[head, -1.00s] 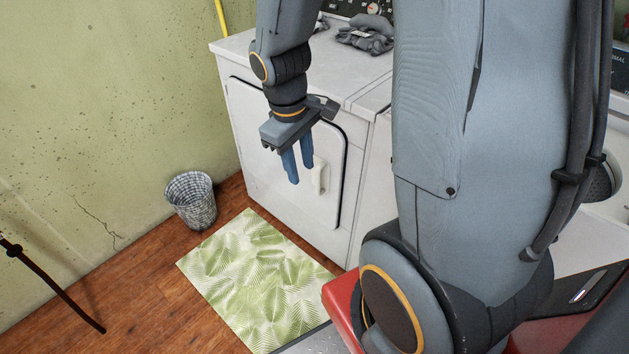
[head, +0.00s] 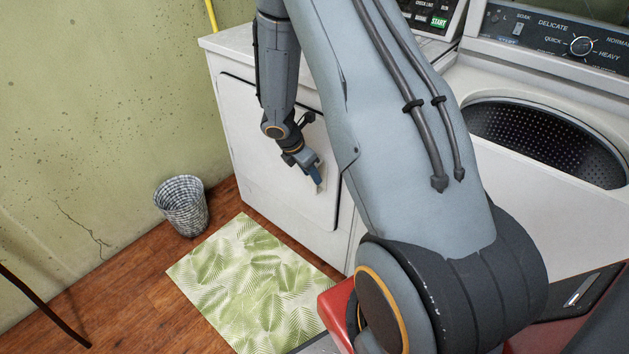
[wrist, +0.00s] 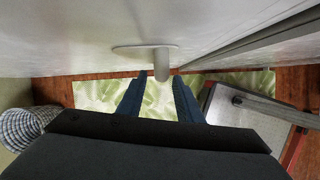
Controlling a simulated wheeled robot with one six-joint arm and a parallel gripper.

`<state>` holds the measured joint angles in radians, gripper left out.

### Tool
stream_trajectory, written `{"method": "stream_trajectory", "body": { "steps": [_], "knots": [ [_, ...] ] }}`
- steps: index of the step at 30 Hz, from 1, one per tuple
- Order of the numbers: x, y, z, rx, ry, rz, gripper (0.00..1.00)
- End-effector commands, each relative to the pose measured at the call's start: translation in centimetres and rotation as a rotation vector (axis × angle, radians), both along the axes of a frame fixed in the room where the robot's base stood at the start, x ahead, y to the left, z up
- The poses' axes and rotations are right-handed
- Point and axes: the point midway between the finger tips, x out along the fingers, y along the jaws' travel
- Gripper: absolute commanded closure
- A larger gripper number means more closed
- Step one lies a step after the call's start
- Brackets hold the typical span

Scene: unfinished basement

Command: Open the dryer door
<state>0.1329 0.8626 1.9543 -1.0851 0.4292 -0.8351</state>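The white dryer (head: 222,60) stands against the green wall, and its front door (head: 262,150) looks shut, flush with the dryer front. The pale door handle (wrist: 162,64) sticks out from the door in the wrist view. My gripper (head: 318,180) is at the right part of the door, over the handle, and hides most of it in the head view. In the wrist view its two blue fingers (wrist: 160,80) are apart, with the handle's end between or just ahead of their tips. A gap shows on both sides of the handle, so I see no grip on it.
A washer (head: 520,80) with an open drum stands to the right. A woven basket (head: 182,207) sits on the wooden floor by the wall. A green leaf-pattern mat (head: 250,280) lies before the dryer. My arm hides part of the dryer.

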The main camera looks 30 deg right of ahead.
Motion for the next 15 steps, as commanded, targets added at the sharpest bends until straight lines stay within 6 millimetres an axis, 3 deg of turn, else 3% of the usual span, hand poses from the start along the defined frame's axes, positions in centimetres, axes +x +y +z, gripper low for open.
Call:
{"method": "stream_trajectory", "body": {
  "steps": [6,15],
  "knots": [
    [0.1,-1.2,-2.9,0.000,0.001,-0.001,0.67],
    [0.2,-1.6,-4.0,0.000,-0.001,-0.002,0.67]
  ]
}}
